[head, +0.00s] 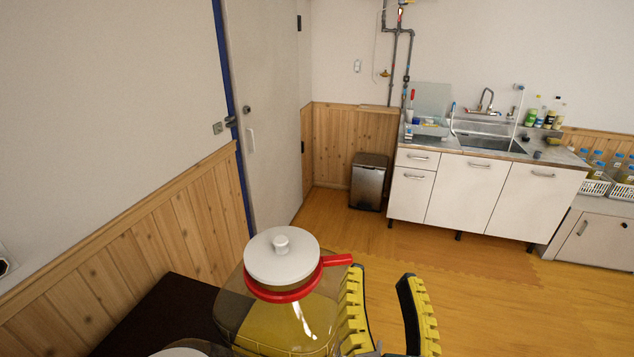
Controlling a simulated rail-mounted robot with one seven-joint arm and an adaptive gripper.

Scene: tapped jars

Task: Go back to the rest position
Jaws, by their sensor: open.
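My gripper (382,280) shows at the bottom centre, with its two black and yellow fingers spread apart and nothing between them. Just left of it stands a clear jar (290,325) with yellowish contents, a white knobbed lid (281,257) and a red collar with a red handle (322,270). The handle reaches right, over the top of the left finger in the picture; I cannot tell whether they touch. The jar's lower part is cut off by the frame edge.
A dark table top (160,315) lies at the lower left, with part of another pale round lid (182,352) at the bottom edge. A door (262,110) and wood-panelled wall are left. A sink counter (470,190) and bin (369,182) stand far back. Open floor (480,300) lies right.

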